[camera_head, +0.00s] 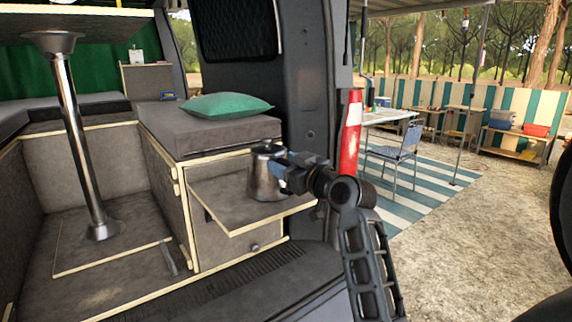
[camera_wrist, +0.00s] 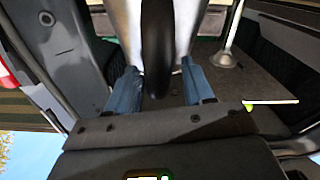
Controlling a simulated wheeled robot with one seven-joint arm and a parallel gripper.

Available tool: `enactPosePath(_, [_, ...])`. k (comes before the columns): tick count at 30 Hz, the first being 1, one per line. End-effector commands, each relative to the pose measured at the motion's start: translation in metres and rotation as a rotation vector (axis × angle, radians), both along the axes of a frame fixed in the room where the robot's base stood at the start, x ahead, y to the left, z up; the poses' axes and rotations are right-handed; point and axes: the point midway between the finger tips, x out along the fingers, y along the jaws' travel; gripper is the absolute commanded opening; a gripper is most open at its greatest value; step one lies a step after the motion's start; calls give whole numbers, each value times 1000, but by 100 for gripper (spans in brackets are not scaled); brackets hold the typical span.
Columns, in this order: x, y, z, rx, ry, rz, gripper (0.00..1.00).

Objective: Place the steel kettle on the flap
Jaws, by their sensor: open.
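The steel kettle (camera_head: 262,181) appears to stand upright on the fold-out flap (camera_head: 232,213), near its middle. My gripper (camera_head: 287,173) is at the kettle's right side, with its jaws open. In the wrist view, the kettle's steel body (camera_wrist: 125,22) fills the top middle, and its dark handle (camera_wrist: 158,45) lies between the two blue fingers of my gripper (camera_wrist: 158,85). The fingers stand apart on either side of the handle. My gripper hides part of the kettle's right side in the head view.
A grey cushioned bench (camera_head: 190,130) with a green pillow (camera_head: 226,106) is behind the flap. A metal table post (camera_head: 80,140) stands at left. A red-and-white cylinder (camera_head: 350,135) is by the van's door edge. The flap's front left is bare.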

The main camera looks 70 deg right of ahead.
Motion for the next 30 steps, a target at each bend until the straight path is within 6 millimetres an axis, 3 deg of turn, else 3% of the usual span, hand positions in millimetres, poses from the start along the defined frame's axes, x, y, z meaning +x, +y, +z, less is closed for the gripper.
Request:
enactPosePath(8, [-9,5,0,-1,-1,-2,52])
enactPosePath(21, [-80,49,-1,-2,1,-2,52])
enactPosePath(30, [-102,62,0,-1,-1,0,52])
